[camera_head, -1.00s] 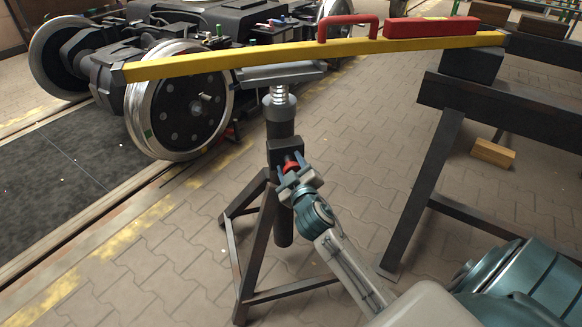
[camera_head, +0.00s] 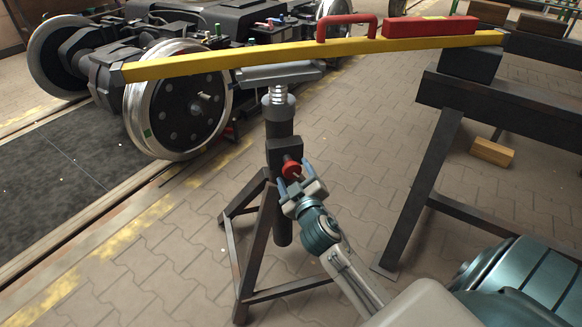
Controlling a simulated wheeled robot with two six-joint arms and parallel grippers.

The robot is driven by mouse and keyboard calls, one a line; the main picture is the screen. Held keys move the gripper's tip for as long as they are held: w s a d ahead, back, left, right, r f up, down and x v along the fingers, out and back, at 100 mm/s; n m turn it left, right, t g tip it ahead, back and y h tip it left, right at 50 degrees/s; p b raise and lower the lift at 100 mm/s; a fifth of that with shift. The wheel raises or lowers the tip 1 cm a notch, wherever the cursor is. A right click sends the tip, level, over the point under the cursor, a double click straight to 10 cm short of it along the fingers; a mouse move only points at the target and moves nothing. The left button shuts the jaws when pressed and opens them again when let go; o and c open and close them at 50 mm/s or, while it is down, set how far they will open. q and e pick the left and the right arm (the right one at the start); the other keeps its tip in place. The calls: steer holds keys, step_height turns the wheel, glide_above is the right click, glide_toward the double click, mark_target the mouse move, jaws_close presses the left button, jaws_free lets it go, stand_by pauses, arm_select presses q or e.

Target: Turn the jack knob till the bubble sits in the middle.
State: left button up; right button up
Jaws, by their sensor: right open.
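The jack (camera_head: 280,131) is a dark post on a tripod stand, with a bare screw and a grey head plate on top. Its red knob (camera_head: 291,168) faces me on the block of the post. My right gripper (camera_head: 293,182) is open, just below and in front of the knob, its fingers close to it. A yellow beam (camera_head: 230,61) lies across the jack head and a block on the right trestle. A red level (camera_head: 430,27) sits on the beam. Its vial (camera_head: 435,18) is a small yellow-green patch; the bubble is too small to make out. My left gripper is not seen.
A dark trestle (camera_head: 500,98) stands at the right, with a wooden block (camera_head: 492,152) on the floor behind its leg. A bogie with a steel wheel (camera_head: 178,102) stands at the back left, beside a floor rail. Paved floor is clear around the jack.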

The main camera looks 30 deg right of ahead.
steer(key=v, duration=0.6)
steer(key=shift+s, duration=0.4)
steer(key=shift+a, duration=0.15)
